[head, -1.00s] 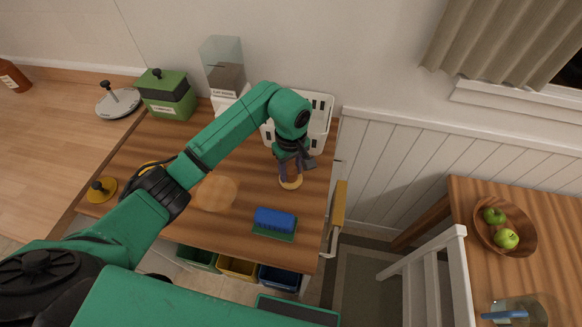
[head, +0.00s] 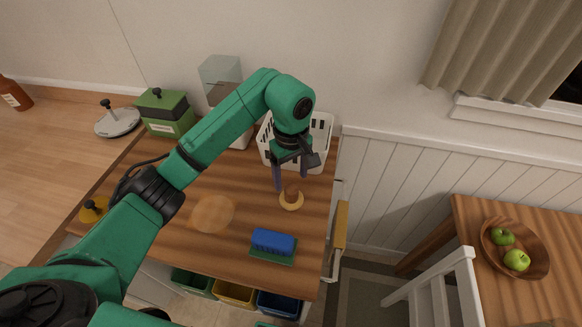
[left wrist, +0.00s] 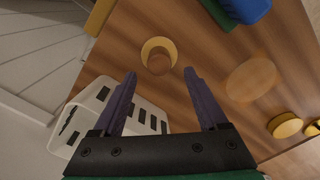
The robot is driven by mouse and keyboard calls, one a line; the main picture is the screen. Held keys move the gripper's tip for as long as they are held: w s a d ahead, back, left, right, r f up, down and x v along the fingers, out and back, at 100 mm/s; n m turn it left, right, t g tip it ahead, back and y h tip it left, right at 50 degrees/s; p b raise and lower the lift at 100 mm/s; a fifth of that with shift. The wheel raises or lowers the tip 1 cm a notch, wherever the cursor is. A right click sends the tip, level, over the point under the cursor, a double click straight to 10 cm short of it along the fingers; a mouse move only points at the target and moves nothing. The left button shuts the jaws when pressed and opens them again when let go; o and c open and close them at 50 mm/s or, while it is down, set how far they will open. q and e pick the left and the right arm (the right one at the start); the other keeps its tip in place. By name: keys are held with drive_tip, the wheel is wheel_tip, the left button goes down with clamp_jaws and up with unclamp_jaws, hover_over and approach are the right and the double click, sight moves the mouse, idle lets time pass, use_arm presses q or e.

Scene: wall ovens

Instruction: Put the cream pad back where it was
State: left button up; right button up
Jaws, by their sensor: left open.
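The cream pad (head: 291,206) is a small round disc with a brown raised part in its middle. It lies on the wooden counter, right of a pale round patch (head: 212,213) and behind a blue brush-like block. In the left wrist view the cream pad (left wrist: 147,46) lies just beyond the fingertips, its brown part between their lines. My left gripper (head: 292,184) is open and empty above the pad, apart from it. In the left wrist view the gripper (left wrist: 160,74) shows both fingers spread with nothing between them. My right gripper is not in view.
A white slotted basket (head: 322,140) stands close behind the gripper. The blue block (head: 273,241) lies on a green base near the front edge. A green canister (head: 165,112) and a yellow knobbed disc (head: 94,209) are further left. A yellow-barred handle (head: 340,225) is at the right edge.

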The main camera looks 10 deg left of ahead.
sight(291, 189)
use_arm(q)
wheel_tip(291, 189, up, 6)
drive_tip(key=shift+f, duration=0.1)
idle(0.4)
